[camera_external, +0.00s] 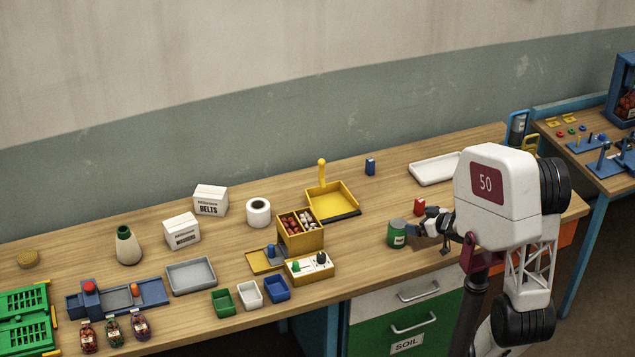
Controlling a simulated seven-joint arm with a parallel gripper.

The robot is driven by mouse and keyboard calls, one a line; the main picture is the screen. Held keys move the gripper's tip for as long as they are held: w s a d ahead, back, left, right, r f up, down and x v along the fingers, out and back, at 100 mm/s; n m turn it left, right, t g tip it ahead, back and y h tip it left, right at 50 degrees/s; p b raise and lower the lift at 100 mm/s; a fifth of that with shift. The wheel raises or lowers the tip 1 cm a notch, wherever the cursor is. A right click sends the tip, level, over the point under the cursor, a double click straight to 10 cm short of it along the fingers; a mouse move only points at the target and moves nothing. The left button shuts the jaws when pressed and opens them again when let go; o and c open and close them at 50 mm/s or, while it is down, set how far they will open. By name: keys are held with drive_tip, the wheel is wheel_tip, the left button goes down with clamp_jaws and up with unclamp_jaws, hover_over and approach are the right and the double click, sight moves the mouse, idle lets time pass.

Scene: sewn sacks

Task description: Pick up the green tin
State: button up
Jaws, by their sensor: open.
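The green tin (397,234) stands upright on the wooden bench, right of the middle, above the drawers. It has a green body, a paler lid and a small white label. My gripper (414,229) is at the tin's right side, low over the bench. Its dark fingers are open and close to the tin. I cannot tell whether they touch it or reach around it. Part of my gripper is hard to make out at this size.
A white tray (434,170) lies further back. The bench's front edge (400,277) is close. Bench behind the tin is clear.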

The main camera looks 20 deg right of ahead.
sight(402, 225)
drive_tip(key=shift+s+a+f+n+y, duration=0.25)
drive_tip(key=shift+a+f+n+y, duration=0.25)
drive_tip(key=shift+f+y, duration=0.4)
drive_tip(key=shift+a+r, duration=0.1)
drive_tip(key=shift+x, duration=1.3)
drive_tip(key=shift+x, duration=2.6)
drive_tip(key=shift+s+a, duration=0.1)
drive_tip(key=shift+c, duration=0.3)
drive_tip(key=c, duration=1.1)
drive_tip(key=shift+c, duration=0.2)
